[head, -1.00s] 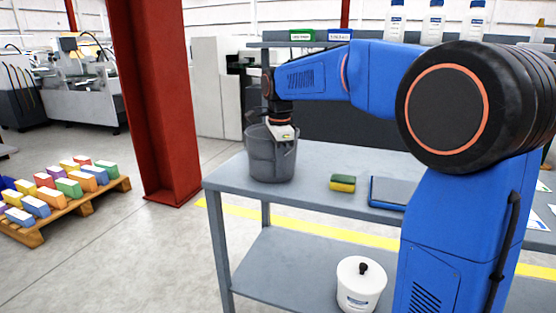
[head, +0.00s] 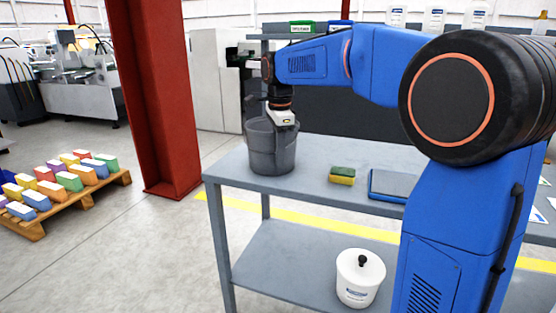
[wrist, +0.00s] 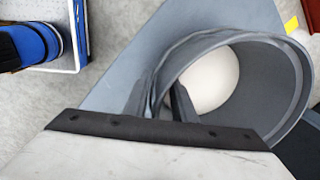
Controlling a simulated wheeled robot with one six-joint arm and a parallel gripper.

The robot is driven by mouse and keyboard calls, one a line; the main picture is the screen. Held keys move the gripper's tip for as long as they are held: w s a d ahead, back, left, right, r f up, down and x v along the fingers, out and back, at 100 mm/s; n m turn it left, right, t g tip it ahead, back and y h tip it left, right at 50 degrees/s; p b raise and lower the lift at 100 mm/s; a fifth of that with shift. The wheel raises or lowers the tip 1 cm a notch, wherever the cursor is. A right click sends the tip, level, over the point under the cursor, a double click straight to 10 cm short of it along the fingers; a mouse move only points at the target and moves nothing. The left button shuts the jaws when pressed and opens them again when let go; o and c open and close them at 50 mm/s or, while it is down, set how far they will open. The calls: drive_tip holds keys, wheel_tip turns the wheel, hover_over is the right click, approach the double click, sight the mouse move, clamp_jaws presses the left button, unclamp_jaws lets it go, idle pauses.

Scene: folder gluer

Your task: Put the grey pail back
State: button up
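The grey pail (head: 272,153) stands upright on the grey table, near its left end. In the wrist view its open mouth and rim (wrist: 295,75) show, with a pale round surface inside at the bottom. My gripper (head: 281,122) is over the right part of the pail's rim in the head view. In the wrist view its two dark fingers (wrist: 158,103) stand apart, one on each side of the pail's wall, and look open. The fingertips are partly hidden by the pail in the head view.
The grey table (head: 315,155) also carries a green and yellow sponge (head: 342,175) and a blue-edged tray (head: 388,185). A white lidded tub (head: 360,280) is on the lower shelf. A red column (head: 155,100) and a pallet of coloured boxes (head: 65,195) are at left.

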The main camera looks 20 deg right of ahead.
drive_tip(key=r, duration=0.6)
drive_tip(key=s+r, duration=0.1)
drive_tip(key=r, duration=0.2)
drive_tip(key=shift+r, duration=0.45)
wheel_tip(320, 180, up, 2)
drive_tip(key=s+a, duration=0.2)
drive_tip(key=a, duration=0.1)
drive_tip(key=s+d+f+n+t, duration=0.1)
drive_tip(key=s+d+f+n, duration=0.25)
drive_tip(key=s, duration=0.35)
drive_tip(key=s+d+f+n+t, duration=0.1)
drive_tip(key=s+d+f+n, duration=0.1)
drive_tip(key=s+f+n, duration=0.3)
drive_tip(key=s+d+f+n+t, duration=0.1)
drive_tip(key=s+f+n, duration=0.3)
drive_tip(key=s+f, duration=0.4)
drive_tip(key=s+d+f+n, duration=0.3)
drive_tip(key=s+f+n, duration=0.2)
drive_tip(key=s+f, duration=0.4)
drive_tip(key=s, duration=0.4)
drive_tip(key=shift+d+t, duration=0.2)
drive_tip(key=shift+t, duration=0.2)
drive_tip(key=shift+f+n, duration=0.1)
drive_tip(key=shift+n, duration=0.15)
